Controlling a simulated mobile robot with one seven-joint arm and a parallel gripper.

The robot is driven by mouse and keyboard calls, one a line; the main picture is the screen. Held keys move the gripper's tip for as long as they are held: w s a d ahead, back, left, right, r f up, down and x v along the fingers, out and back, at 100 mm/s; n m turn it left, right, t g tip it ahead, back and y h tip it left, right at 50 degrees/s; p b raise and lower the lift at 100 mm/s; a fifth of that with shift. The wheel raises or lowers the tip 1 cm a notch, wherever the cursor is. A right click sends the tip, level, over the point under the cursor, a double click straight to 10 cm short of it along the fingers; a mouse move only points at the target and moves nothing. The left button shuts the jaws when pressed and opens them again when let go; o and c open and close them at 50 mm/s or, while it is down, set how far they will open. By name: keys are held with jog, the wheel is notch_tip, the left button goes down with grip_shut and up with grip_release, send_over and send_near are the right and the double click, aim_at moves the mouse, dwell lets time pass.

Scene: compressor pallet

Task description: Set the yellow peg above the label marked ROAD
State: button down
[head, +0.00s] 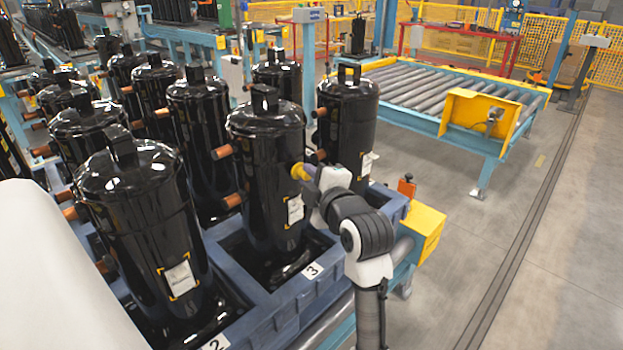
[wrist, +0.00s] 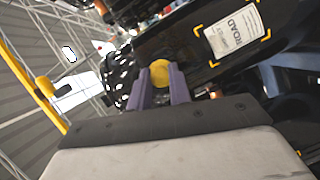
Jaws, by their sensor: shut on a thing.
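My gripper (head: 309,171) is shut on the yellow peg (head: 299,172), which also shows between its two purple fingers in the wrist view (wrist: 159,73). The label marked ROAD (wrist: 235,32) is white with yellow corner marks, on a black compressor in the wrist view. In the head view a label (head: 294,209) sits on the black compressor (head: 262,150) by the tag 3, below the peg; its print is too small to read there. The peg is at that compressor's right side. I cannot tell whether it touches the surface.
Several black compressors with copper stubs stand close together in a blue pallet (head: 292,312). One compressor (head: 347,115) stands just behind my gripper. A yellow block (head: 423,232) sits at the pallet's right. A roller conveyor (head: 440,88) and open floor (head: 560,260) lie to the right.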

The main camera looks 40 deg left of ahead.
jog(key=shift+a, duration=0.45)
dwell(0.3)
jog(key=c, duration=1.2)
grip_release()
jog(key=shift+d, duration=0.1)
jog(key=b+v, duration=0.7)
jog(key=v, duration=0.6)
jog(key=shift+d, duration=0.3)
jog(key=shift+s+r, duration=0.1)
